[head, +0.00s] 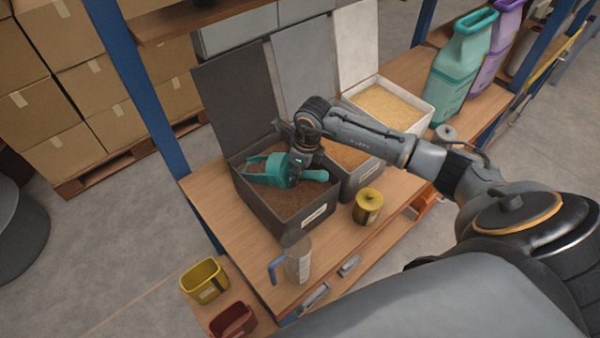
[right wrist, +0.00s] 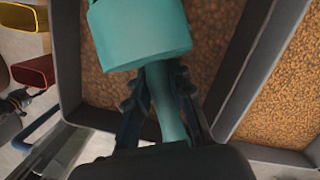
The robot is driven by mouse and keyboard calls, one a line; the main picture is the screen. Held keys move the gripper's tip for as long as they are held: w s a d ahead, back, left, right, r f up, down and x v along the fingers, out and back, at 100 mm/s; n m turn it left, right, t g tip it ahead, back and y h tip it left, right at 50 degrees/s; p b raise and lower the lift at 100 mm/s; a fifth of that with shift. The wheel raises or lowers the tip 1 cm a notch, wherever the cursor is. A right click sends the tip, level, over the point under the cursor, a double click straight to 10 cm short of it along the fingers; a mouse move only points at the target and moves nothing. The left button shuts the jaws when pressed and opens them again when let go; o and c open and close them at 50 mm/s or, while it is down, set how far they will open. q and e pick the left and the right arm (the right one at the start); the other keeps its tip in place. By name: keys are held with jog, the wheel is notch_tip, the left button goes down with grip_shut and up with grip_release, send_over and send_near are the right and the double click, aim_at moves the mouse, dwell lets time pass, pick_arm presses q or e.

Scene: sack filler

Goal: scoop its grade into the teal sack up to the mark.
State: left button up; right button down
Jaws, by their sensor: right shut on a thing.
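The teal sack (head: 460,72) stands upright at the right end of the wooden bench, its teal rim at the top; I cannot see its inside or its mark. My right gripper (head: 300,160) is shut on the handle of a teal scoop (head: 265,170). The scoop is over the dark grey bin (head: 283,229), which holds brown grain; I cannot tell whether it touches the grain. In the right wrist view the teal scoop (right wrist: 140,40) shows with its handle between my fingers; its contents are hidden. My left gripper is not in view.
A bin of orange-brown grain (head: 347,158) and a white bin (head: 428,122) of pale grain stand alongside, lids raised. A yellow canister (head: 367,206) and a clear jug (head: 299,263) stand at the front. A purple sack (head: 497,45) stands beside the teal one.

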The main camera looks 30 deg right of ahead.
jog(key=shift+s+d+r+t+y, duration=0.2)
jog(key=shift+r+t, duration=0.05)
jog(key=shift+r, duration=0.15)
jog(key=shift+s+d+r+t+y, duration=0.15)
jog(key=shift+r+t+y, duration=0.1)
jog(key=shift+r, duration=0.1)
jog(key=shift+p+v, duration=0.5)
jog(key=shift+v, duration=0.4)
jog(key=r, duration=0.1)
jog(key=r+p, duration=0.1)
jog(key=s+d+r, duration=0.1)
jog(key=shift+s+t, duration=0.1)
jog(key=shift+t, duration=0.2)
jog(key=shift+s+d+r+y+p, duration=0.1)
jog(key=shift+s+r+y+p, duration=0.15)
jog(key=shift+r, duration=0.35)
jog(key=shift+s+d+r+y+p, duration=0.15)
jog(key=shift+r+p, duration=0.2)
jog(key=shift+r, duration=0.25)
jog(key=shift+a, duration=0.1)
